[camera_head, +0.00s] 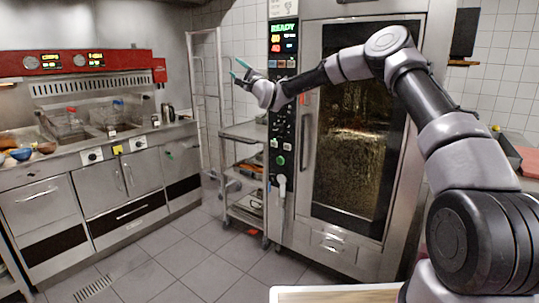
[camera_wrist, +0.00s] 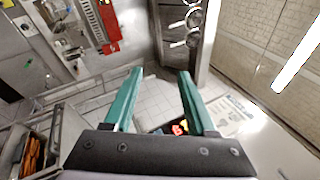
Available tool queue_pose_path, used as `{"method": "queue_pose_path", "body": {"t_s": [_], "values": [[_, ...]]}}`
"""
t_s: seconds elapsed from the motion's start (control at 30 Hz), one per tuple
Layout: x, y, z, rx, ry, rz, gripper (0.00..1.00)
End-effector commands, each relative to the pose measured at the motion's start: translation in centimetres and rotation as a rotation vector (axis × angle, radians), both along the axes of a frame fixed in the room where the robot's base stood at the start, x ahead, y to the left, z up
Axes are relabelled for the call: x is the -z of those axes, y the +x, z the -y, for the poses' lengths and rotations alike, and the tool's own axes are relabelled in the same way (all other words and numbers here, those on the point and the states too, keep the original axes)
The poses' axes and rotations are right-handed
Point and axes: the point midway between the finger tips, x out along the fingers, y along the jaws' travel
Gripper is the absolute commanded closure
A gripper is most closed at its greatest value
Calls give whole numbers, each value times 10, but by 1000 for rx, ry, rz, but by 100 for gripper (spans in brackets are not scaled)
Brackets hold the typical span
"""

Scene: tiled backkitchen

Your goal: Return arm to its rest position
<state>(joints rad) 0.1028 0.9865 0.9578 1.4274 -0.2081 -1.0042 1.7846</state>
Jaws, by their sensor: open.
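My arm reaches from the right edge of the head view across the front of the tall oven. My gripper (camera_head: 240,72) is at its end, up near the left side of the oven's control panel. Its two teal fingers are apart with nothing between them. In the wrist view the gripper (camera_wrist: 160,88) shows both fingers spread and empty, pointing up the picture toward the tiled wall. The arm is bent at a raised elbow in front of the oven's upper door.
The oven (camera_head: 360,150) with a lit control panel (camera_head: 284,40) stands behind my arm. A wheeled metal rack (camera_head: 241,131) is left of it. Fryers (camera_head: 68,125) and a steel counter (camera_head: 40,190) line the left. A board edge (camera_head: 330,294) is at the bottom.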

Motion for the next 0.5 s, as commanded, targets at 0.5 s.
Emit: {"method": "queue_pose_path", "body": {"t_s": [0.5], "values": [[-1,-128,83,121,-1079,-10,43]]}}
